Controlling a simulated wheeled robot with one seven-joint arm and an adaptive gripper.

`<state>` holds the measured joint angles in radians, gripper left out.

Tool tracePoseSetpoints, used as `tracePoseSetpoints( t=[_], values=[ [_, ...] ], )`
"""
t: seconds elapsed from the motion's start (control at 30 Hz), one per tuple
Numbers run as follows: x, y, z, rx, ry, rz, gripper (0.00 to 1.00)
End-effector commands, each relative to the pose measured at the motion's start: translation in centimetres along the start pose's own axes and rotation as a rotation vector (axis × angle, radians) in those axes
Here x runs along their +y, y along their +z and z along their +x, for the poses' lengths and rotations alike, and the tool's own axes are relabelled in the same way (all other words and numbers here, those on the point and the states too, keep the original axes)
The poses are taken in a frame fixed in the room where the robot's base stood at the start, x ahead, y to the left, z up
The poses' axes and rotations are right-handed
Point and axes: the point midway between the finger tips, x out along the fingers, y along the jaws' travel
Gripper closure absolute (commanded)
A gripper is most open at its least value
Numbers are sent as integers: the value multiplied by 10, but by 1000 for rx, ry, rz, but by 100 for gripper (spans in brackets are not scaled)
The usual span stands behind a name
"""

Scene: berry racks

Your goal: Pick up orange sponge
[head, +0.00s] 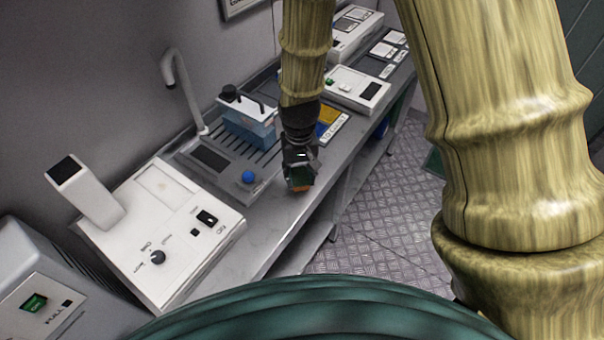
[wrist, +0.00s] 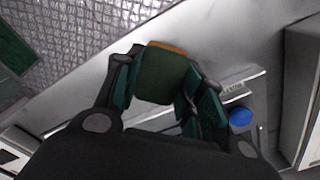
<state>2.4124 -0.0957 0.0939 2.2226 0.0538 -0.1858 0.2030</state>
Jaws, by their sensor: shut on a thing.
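A blue container (head: 250,124) stands behind. A white instrument (head: 160,240) fills the near bench (head: 283,222). Open metal floor (head: 385,205) lies to the right.

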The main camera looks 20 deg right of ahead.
Motion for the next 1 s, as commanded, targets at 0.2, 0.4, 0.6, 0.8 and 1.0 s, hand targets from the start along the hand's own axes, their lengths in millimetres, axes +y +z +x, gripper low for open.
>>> tracePoseSetpoints(
  t=[0.2, 0.4, 0.6, 0.8, 1.0],
  values=[
    [-20, 49, -2, 1, 2, -2, 69],
    [-37, 90, -7, 2, 2, -2, 69],
    [-48, 116, -10, 1, 2, 0, 69],
    [-53, 128, -12, 1, 1, 0, 69],
    [-53, 130, -12, 1, 1, 1, 69]
  ],
)
